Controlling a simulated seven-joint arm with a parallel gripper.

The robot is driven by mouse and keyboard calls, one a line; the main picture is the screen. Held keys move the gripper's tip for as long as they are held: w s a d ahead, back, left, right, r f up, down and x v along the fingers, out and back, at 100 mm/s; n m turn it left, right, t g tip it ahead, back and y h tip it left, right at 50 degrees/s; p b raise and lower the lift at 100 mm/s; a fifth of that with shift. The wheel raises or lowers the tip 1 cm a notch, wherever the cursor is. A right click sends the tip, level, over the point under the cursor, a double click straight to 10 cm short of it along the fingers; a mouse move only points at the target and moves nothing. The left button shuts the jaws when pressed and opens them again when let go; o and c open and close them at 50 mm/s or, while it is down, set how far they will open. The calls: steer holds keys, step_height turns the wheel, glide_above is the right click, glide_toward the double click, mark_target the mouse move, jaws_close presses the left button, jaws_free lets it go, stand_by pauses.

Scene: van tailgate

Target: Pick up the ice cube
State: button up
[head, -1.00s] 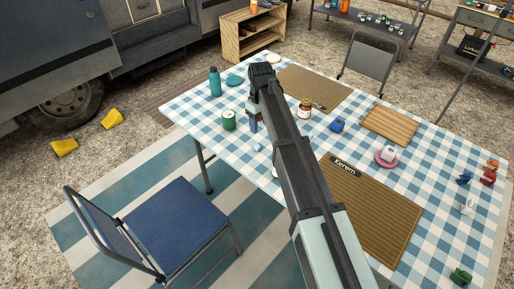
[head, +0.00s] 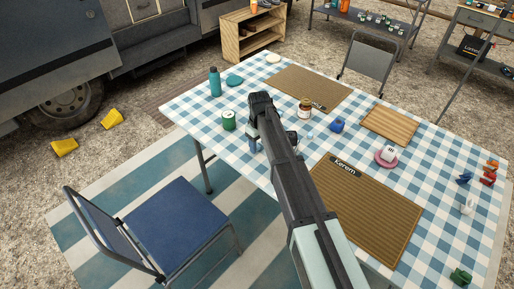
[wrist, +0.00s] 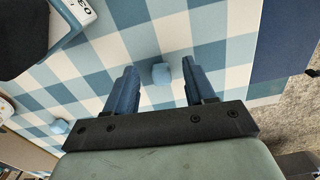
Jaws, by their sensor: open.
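A small pale blue ice cube (wrist: 161,74) lies on the checked tablecloth in the wrist view, between the lines of my two blue fingers. Gaps show on both sides of it, and neither finger appears to touch it. My gripper (wrist: 158,82) is open and empty. In the head view my gripper (head: 254,146) is low over the table's near left edge, beside the green can, and this cube is hidden behind it. A second pale blue cube (wrist: 60,126) lies farther left in the wrist view.
The checked table (head: 285,178) also holds a green can (head: 228,121), a teal bottle (head: 214,82), a brown jar (head: 305,107), a dark blue object (head: 337,125), brown mats (head: 375,210) and a cutting board (head: 390,126). A blue chair (head: 180,220) stands at the near side.

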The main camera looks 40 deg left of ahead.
steer(key=shift+f, duration=0.55)
jaws_close()
